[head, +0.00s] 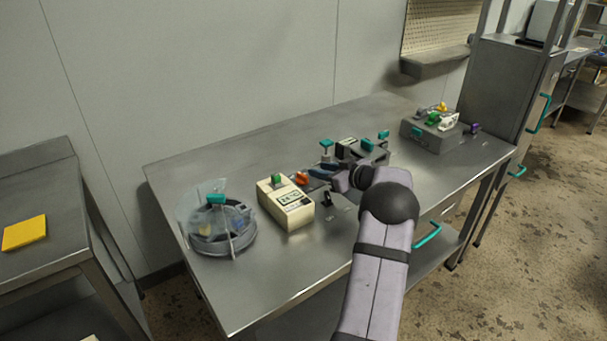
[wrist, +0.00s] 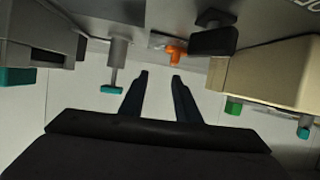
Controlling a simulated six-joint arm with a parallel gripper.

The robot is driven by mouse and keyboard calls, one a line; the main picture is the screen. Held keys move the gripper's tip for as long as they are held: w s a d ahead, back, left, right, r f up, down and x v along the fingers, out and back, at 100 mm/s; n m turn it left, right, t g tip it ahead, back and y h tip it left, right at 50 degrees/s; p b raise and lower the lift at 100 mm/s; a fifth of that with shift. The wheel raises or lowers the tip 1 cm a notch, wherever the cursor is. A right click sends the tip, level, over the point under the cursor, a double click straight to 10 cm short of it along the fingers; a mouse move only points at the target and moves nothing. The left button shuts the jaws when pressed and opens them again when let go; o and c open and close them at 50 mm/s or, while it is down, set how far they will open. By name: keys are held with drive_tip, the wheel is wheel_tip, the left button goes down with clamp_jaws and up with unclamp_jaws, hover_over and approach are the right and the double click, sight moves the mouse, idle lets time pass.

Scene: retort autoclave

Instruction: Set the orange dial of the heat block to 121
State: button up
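The orange dial (head: 302,178) shows just right of the cream box (head: 288,208), close to my gripper. In the wrist view the orange dial (wrist: 176,55) stands apart from the cream box (wrist: 265,75), beside a small pale plate; its setting cannot be read. My gripper (head: 322,173) reaches in from the right and is partly hidden by my own wrist. In the wrist view the fingers of my gripper (wrist: 160,76) are apart with nothing between them. The dial lies just past the right fingertip, and no grip on it shows.
The cream box has a display and a green knob (head: 276,178). A black fixture (head: 327,199) stands in front of my gripper, a teal-topped post (head: 326,146) behind. A clear round vessel (head: 222,228) is at left, a grey box (head: 432,132) at right.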

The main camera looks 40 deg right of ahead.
sight(300, 173)
drive_tip(key=shift+s+a+f+g+y, duration=0.15)
drive_tip(key=shift+a+f+y, duration=0.1)
drive_tip(key=shift+a, duration=0.25)
drive_tip(key=shift+s+a+f+g+y, duration=0.15)
drive_tip(key=shift+a+f+y, duration=0.1)
drive_tip(key=shift+a, duration=0.25)
drive_tip(key=shift+x, duration=3.65)
drive_tip(key=shift+d, duration=0.1)
drive_tip(key=shift+c, duration=0.3)
drive_tip(key=shift+r+p, duration=0.1)
drive_tip(key=shift+p, duration=0.2)
clamp_jaws()
